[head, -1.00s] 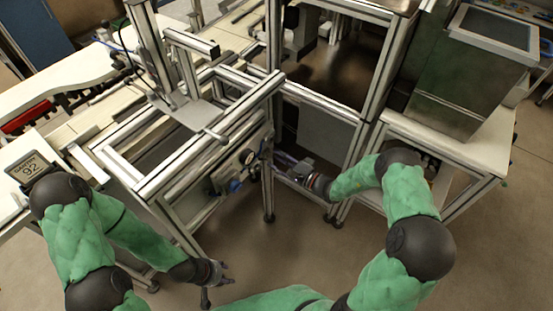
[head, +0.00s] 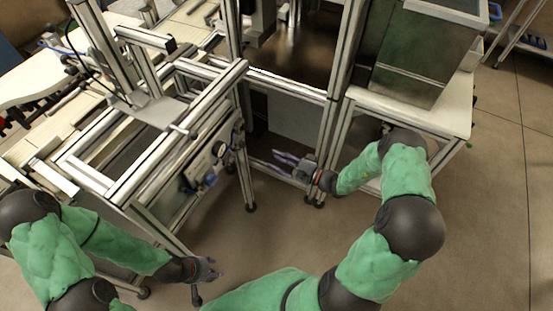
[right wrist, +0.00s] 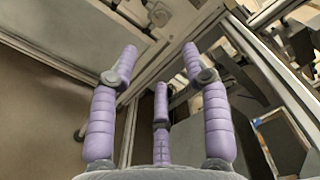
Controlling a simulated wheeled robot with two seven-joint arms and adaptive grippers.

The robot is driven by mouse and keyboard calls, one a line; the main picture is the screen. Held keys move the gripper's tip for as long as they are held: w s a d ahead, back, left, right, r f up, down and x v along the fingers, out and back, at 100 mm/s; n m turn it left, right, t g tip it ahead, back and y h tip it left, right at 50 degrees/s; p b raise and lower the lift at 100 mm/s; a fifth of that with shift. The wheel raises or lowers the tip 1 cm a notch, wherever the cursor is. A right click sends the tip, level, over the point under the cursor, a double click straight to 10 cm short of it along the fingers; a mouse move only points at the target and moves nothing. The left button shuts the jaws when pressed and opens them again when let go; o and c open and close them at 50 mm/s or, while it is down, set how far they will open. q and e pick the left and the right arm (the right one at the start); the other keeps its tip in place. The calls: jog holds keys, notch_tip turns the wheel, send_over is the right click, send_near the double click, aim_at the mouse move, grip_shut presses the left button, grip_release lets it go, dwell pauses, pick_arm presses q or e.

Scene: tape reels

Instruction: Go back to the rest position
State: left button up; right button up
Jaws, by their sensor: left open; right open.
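My left gripper (head: 207,269) is at the lower middle of the head view, low above the floor beside the metal-frame bench. It is open and holds nothing that I can see. My right gripper (head: 287,160) is in front of the lower part of the tall metal-frame station. In the right wrist view the right gripper (right wrist: 160,62) has its purple fingers spread, with nothing between them. No tape reel can be made out in either view.
The metal-frame bench (head: 128,197) stands at left, close to my left arm. The tall frame station (head: 338,75) is ahead. A white table (head: 425,115) with a dark box (head: 418,60) stands at right. Open floor (head: 480,210) lies at right.

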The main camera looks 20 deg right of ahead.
jog(key=s+a+f+n+g+h, duration=0.2)
jog(key=s+a+f+n+g, duration=0.2)
jog(key=s, duration=0.3)
jog(key=s+a+f+n+g+h+p, duration=0.1)
jog(key=s+a+f+n+g+h, duration=0.1)
jog(key=s+a+f+g, duration=0.3)
jog(key=s+a+f+n+g+h+p, duration=0.1)
jog(key=s+a+f+n+g+h, duration=0.2)
jog(key=s, duration=0.6)
jog(key=shift+s+a+f+n+g, duration=0.25)
jog(key=shift+a+f+n+g, duration=0.8)
jog(key=shift+a, duration=0.6)
jog(key=shift+n, duration=0.25)
